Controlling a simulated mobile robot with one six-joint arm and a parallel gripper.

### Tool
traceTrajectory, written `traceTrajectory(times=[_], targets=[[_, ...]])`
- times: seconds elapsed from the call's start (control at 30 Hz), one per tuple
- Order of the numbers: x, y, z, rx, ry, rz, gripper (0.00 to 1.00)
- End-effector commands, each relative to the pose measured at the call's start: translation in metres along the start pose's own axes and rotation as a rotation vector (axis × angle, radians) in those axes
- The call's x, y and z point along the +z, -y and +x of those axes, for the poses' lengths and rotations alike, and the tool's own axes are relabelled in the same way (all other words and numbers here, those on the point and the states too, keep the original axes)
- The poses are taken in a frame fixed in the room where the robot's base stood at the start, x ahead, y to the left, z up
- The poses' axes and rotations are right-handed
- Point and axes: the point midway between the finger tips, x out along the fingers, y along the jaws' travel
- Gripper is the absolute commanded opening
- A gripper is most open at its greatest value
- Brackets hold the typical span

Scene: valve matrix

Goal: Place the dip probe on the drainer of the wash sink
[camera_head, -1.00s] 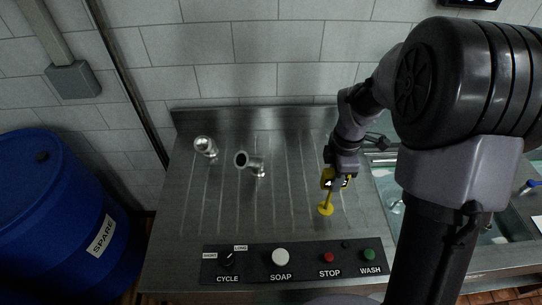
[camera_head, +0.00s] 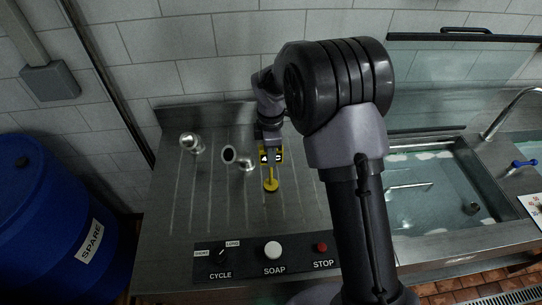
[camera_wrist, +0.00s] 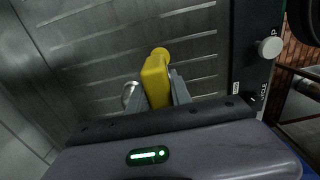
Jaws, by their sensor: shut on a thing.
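The yellow dip probe (camera_head: 271,184) has a round yellow foot at its lower end. My gripper (camera_head: 270,158) is shut on its upper part and holds it over the ribbed steel drainer (camera_head: 218,204) of the wash sink. In the wrist view the probe (camera_wrist: 156,80) sits between my gripper's fingers (camera_wrist: 158,94), its round end away from the camera. I cannot tell whether the foot touches the drainer. The sink basin (camera_head: 440,190), holding water, lies to the right, partly behind my arm.
Two steel fittings, one at far left (camera_head: 192,143) and one (camera_head: 240,160) just left of my gripper, stand on the drainer. A control panel (camera_head: 270,255) runs along the front edge. A blue barrel (camera_head: 60,225) stands left. The drainer's front left is clear.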

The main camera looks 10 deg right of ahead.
Motion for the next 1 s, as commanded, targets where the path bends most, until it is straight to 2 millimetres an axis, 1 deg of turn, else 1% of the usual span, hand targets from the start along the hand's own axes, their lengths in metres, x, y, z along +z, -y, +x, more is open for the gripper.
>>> traceTrajectory(times=[0.03,0.2,0.33,0.37,0.4,0.47,0.77,0.87,0.97,1.0], targets=[[0.000,0.000,0.005,0.001,0.000,0.000,0.00],[0.000,-0.001,0.003,0.003,0.000,0.000,0.00],[0.001,0.000,0.006,0.002,0.000,0.000,0.00],[0.001,0.000,0.007,0.002,0.000,0.000,0.27],[0.001,0.000,0.006,0.002,0.000,0.000,0.35],[0.001,0.000,0.006,0.002,0.000,0.000,0.47],[0.001,0.000,0.005,0.003,0.000,0.000,0.47],[0.001,-0.001,-0.008,0.005,0.000,0.000,0.47],[0.001,-0.001,-0.036,0.007,0.000,0.000,0.47],[0.000,-0.001,-0.049,0.007,-0.001,0.000,0.47]])
